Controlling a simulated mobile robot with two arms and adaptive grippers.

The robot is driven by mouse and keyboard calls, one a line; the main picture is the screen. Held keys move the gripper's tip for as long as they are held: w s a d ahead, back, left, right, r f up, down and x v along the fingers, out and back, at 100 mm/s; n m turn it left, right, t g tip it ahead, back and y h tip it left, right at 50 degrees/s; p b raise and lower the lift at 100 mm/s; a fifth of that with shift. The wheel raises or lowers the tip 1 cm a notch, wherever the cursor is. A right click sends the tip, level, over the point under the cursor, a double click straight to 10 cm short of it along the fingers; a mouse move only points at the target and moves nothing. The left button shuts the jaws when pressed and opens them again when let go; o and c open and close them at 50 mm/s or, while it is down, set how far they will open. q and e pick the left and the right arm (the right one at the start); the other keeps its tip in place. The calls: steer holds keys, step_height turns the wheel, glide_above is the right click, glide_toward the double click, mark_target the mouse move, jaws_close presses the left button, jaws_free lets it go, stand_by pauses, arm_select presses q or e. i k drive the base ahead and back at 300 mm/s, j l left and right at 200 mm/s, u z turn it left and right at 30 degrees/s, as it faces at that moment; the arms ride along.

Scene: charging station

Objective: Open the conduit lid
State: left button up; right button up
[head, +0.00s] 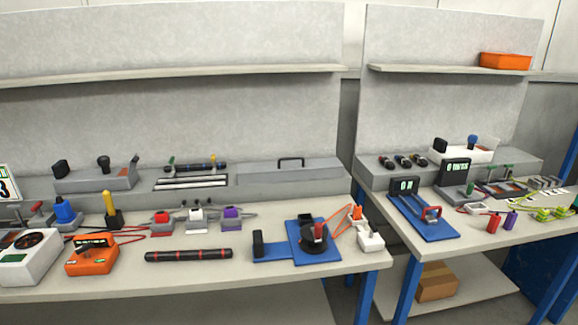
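A long grey conduit (222,190) runs along the back of the left workbench. A flat grey lid (262,171) with a black bar handle (291,160) lies on its right part, and looks closed. To the left of the lid is a section with white strips and a dark rod with green and yellow ends (188,167). Neither of my grippers is in view, and nothing touches the lid.
The left workbench (200,283) carries an orange meter (91,254), a black rod with red bands (188,255), a blue board (272,250) and a white plug (370,237). A gap separates it from the right workbench (440,245). A shelf (200,74) hangs above.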

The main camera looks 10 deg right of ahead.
mark_target(299, 164)
steer(key=i+l, duration=0.15)
steer(key=i, duration=0.35)
steer(key=i+l, duration=0.1)
steer(key=i, duration=0.4)
